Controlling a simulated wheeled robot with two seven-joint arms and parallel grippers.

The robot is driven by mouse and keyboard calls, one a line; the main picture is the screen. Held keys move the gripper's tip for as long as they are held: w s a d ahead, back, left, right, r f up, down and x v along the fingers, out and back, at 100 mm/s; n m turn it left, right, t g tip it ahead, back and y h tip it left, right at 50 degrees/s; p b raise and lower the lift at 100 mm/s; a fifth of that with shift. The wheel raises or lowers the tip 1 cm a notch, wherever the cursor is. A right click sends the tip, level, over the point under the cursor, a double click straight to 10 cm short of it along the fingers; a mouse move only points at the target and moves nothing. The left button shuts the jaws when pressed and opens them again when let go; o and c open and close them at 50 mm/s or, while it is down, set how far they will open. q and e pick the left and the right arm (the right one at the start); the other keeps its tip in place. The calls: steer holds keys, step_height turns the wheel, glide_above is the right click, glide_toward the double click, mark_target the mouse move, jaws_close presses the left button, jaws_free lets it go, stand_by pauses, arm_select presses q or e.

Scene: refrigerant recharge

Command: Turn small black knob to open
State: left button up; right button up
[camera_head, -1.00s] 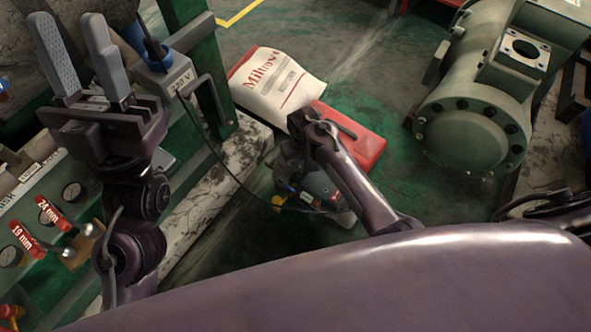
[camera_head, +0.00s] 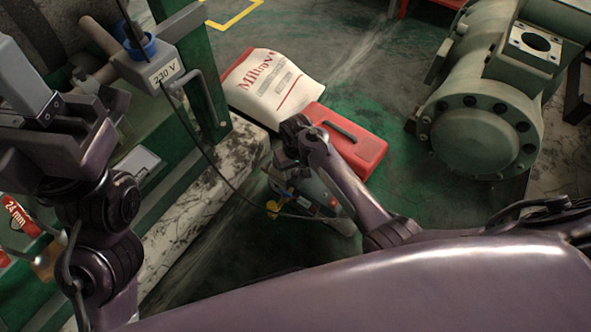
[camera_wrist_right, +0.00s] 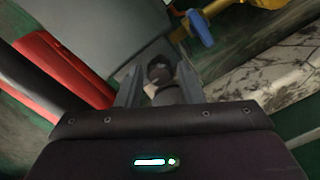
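In the right wrist view a small black knob (camera_wrist_right: 159,71) shows between the fingertips of my right gripper (camera_wrist_right: 158,82), beside a grey housing (camera_wrist_right: 95,35). The fingers are apart, one on each side; whether they touch the knob I cannot tell. In the head view my right gripper (camera_head: 284,172) is low over the grey machine (camera_head: 318,192) on the floor, and the arm hides the knob there. My left gripper (camera_head: 22,125) is partly cut off at the left edge; its visible finger stands clear of the other side, holding nothing visible.
A red case (camera_head: 358,150) and a white printed bag (camera_head: 272,85) lie behind the machine. A blue lever (camera_wrist_right: 200,27) is close to the fingers. A large green compressor (camera_head: 480,125) stands right.

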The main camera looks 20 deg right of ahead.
steer(key=c, duration=0.7)
steer(key=shift+r, duration=0.1)
